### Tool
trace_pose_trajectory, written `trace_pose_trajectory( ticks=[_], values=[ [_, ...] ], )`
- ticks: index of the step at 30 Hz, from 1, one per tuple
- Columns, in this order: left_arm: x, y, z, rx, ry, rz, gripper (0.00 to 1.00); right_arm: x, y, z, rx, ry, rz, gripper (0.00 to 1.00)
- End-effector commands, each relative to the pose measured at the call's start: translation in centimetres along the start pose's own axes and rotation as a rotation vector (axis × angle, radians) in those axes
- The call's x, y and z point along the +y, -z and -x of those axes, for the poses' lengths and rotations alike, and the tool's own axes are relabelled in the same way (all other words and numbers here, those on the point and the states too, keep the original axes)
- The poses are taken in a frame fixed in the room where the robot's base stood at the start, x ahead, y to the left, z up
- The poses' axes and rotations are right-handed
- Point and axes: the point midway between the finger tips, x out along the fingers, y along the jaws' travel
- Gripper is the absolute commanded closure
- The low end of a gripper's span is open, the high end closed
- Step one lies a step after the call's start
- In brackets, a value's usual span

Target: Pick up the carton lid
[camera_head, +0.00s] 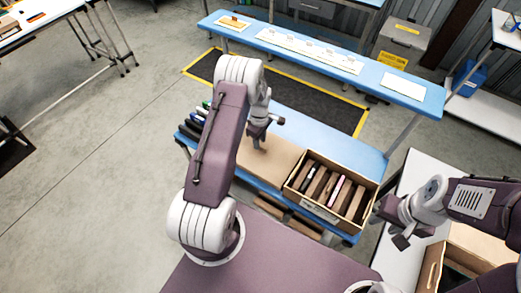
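A flat brown cardboard piece, which looks like the carton lid (281,161), lies on the blue table beside an open carton (316,206). The carton holds several dark, brown and pink upright items. My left gripper (268,133) is just above the lid's far part, its fingers apart with nothing seen between them. I cannot tell whether it touches the lid. My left arm hides the lid's left part. My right gripper (391,224) is open and empty, just right of the carton.
Several bottle-like things (190,128) lie at the table's left end. A second carton (431,268) stands on a white table (411,177) at the lower right. A long blue bench (300,52) with papers stands behind a dark mat (335,112).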

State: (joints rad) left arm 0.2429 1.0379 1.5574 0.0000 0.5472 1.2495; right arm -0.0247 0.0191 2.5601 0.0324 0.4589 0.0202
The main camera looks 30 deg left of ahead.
Motion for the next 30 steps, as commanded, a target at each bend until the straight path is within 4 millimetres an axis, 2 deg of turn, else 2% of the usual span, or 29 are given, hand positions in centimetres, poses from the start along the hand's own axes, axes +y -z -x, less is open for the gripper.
trace_pose_trajectory(
  ticks=[1,3,6,13,16,17,26,30],
  values=[
    [0.0,-0.3,-0.5,-0.001,0.004,-0.001,0.69,0.0,0.1,0.9,0.0,0.0,0.0,0.61],
    [0.0,-0.3,-1.9,-0.001,0.003,0.0,0.69,0.0,0.1,1.0,0.0,0.0,0.0,0.61],
    [0.1,-0.2,-3.0,0.0,0.001,0.0,0.69,0.0,0.1,1.1,0.0,0.0,0.0,0.61],
    [0.1,-0.2,-3.2,0.0,-0.001,0.0,0.69,0.0,0.1,1.0,0.0,0.0,0.0,0.61],
    [0.1,-0.2,-3.2,0.0,-0.001,0.0,0.97,0.0,0.1,1.0,0.0,0.0,0.0,0.61],
    [0.1,-0.2,-3.2,0.0,-0.001,0.0,1.0,0.0,0.1,1.0,0.0,0.0,0.0,0.61],
    [0.1,-0.2,-3.2,0.0,-0.001,0.0,1.0,0.0,0.1,1.0,0.0,0.0,0.0,0.61],
    [0.2,-0.2,-2.5,0.001,-0.003,0.0,1.0,0.0,0.1,0.9,0.0,0.0,0.0,0.61]
  ],
)
